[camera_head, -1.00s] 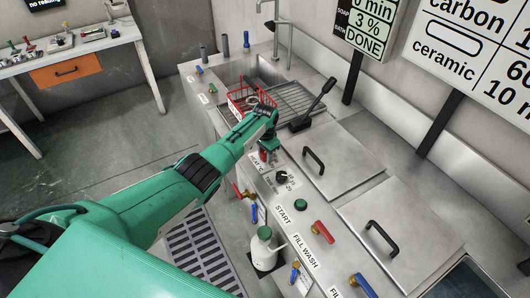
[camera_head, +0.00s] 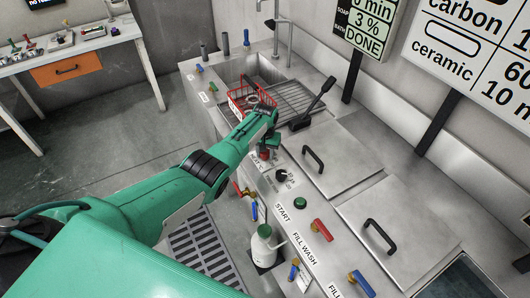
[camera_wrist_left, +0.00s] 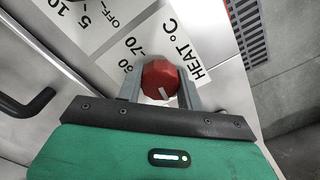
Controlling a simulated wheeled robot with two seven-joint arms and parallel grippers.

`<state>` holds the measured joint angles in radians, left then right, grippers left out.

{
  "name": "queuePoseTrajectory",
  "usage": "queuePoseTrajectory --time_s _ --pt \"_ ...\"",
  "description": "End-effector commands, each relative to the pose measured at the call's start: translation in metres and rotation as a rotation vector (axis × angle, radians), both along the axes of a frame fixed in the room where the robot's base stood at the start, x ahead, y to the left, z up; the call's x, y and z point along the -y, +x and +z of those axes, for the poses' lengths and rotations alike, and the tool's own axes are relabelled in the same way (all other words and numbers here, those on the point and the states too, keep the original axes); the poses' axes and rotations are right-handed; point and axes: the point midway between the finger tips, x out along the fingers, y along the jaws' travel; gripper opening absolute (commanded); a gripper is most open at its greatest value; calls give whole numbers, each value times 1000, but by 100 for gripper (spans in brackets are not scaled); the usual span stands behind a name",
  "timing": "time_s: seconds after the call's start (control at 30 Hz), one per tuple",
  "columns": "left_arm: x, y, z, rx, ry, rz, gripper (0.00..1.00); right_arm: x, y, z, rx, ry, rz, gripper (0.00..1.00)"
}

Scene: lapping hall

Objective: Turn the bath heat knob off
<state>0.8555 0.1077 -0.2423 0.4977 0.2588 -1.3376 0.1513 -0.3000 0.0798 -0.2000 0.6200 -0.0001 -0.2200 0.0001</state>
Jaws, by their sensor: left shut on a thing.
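The red heat knob (camera_wrist_left: 160,78) sits on the panel beside the "HEAT °C" label (camera_wrist_left: 185,50) in the left wrist view. A short white mark on it points down and slightly right in that picture. My left gripper (camera_wrist_left: 160,88) has one grey finger on each side of the knob and is shut on it. In the head view my left gripper (camera_head: 267,150) is over the panel, with a little of the red knob (camera_head: 264,155) showing below it. The knob's setting is hard to read. My right gripper is not in view.
A black timer knob (camera_head: 282,175) is just right of the heat knob. A green start button (camera_head: 301,203), a red lever (camera_head: 322,230) and a blue lever (camera_head: 363,284) follow along the panel. A red basket (camera_head: 240,98) stands behind my gripper. Lid handles (camera_head: 313,158) rise nearby.

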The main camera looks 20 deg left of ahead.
Motion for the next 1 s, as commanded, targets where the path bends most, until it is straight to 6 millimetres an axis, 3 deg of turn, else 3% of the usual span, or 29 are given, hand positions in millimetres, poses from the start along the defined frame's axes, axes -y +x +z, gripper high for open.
queuePoseTrajectory --time_s 0.4,0.43,0.5,0.53,0.83,1.0 --pt "0 1 1 2 -1 9 14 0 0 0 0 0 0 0" --pt "0 1 1 2 -1 9 43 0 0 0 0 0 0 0" --pt "0 1 1 2 -1 8 57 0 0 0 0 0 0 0" --pt "0 1 1 2 -1 8 59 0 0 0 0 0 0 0" --pt "0 0 1 1 -1 7 59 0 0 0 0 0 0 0" --pt "0 1 13 2 -1 7 59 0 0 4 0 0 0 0"
